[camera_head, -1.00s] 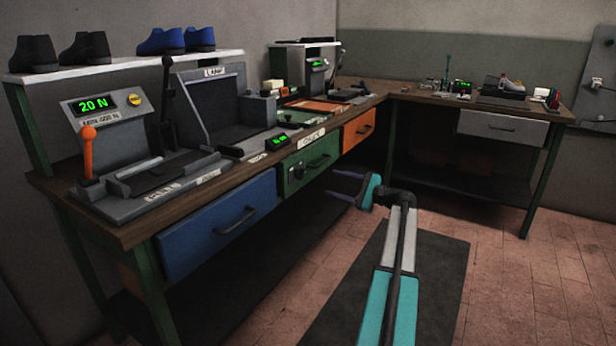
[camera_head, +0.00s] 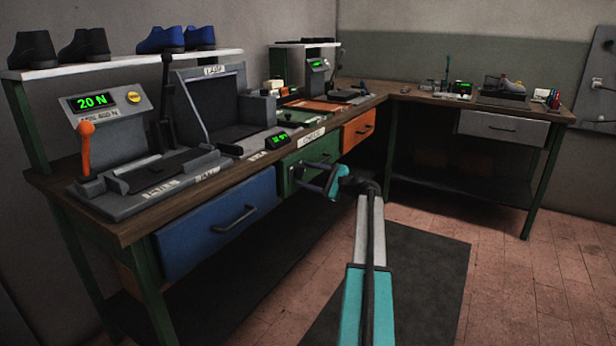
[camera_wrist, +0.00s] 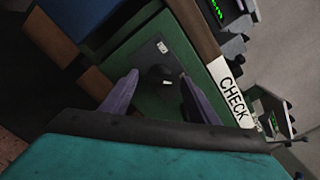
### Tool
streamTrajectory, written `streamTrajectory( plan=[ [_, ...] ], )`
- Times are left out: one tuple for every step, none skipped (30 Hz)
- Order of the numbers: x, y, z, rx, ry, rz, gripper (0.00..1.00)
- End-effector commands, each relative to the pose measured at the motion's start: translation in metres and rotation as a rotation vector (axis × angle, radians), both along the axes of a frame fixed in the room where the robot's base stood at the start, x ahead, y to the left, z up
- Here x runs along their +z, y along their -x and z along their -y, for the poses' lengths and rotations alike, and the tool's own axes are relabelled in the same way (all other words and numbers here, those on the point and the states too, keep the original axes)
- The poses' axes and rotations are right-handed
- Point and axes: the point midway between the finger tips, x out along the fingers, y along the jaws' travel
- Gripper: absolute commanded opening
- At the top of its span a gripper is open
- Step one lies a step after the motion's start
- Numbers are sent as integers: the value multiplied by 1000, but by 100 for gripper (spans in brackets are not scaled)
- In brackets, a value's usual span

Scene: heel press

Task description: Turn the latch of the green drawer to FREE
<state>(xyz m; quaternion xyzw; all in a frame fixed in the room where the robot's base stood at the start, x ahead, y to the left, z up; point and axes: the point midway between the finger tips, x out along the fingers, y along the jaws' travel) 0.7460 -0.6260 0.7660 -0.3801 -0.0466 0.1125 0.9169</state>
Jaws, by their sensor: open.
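The green drawer (camera_head: 287,184) sits in the bench front below the CHECK label, between the blue and orange drawers. In the wrist view its green front (camera_wrist: 128,56) fills the middle, with a dark plate and a black latch knob (camera_wrist: 158,77) on it. My gripper (camera_head: 314,178) is open in front of the drawer and partly covers it in the head view. In the wrist view my gripper's two purple fingers (camera_wrist: 158,82) stand on either side of the knob, with nothing between them seen gripped. Whether they touch the knob I cannot tell. The latch's setting is too small to read.
The blue drawer (camera_head: 218,222) is to the left and the orange drawer (camera_head: 357,130) to the right, both shut. The CHECK label (camera_wrist: 232,90) is on the bench edge. Presses and small devices stand on the benchtop above. The floor mat (camera_head: 425,270) is clear.

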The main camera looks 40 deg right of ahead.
Motion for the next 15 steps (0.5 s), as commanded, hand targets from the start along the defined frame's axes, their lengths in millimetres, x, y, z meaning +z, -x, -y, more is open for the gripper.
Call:
streamTrajectory(
  plan=[
    [0, -4, 0, 0, 0, 0, 55],
    [0, -5, -1, 0, 0, 0, 55],
    [0, -7, -1, -1, 0, 0, 55],
    [0, -8, -1, -1, 0, 0, 55],
    [0, -8, -2, -1, 0, 0, 55],
    [0, -9, -2, -1, 0, 0, 55],
    [0, -9, -2, -1, 0, 0, 55],
    [0, -9, -2, -1, 0, 0, 55],
    [0, -9, -2, -1, 0, 0, 55],
    [0, -9, -2, -1, 0, 0, 55],
    [0, -9, -2, -1, 0, 0, 55],
    [0, -9, -2, -1, 0, 0, 55],
    [0, -9, -2, -1, 0, 0, 55],
    [0, -9, -2, -1, 0, 0, 53],
    [0, -9, -2, -1, 0, 0, 46]
  ],
)
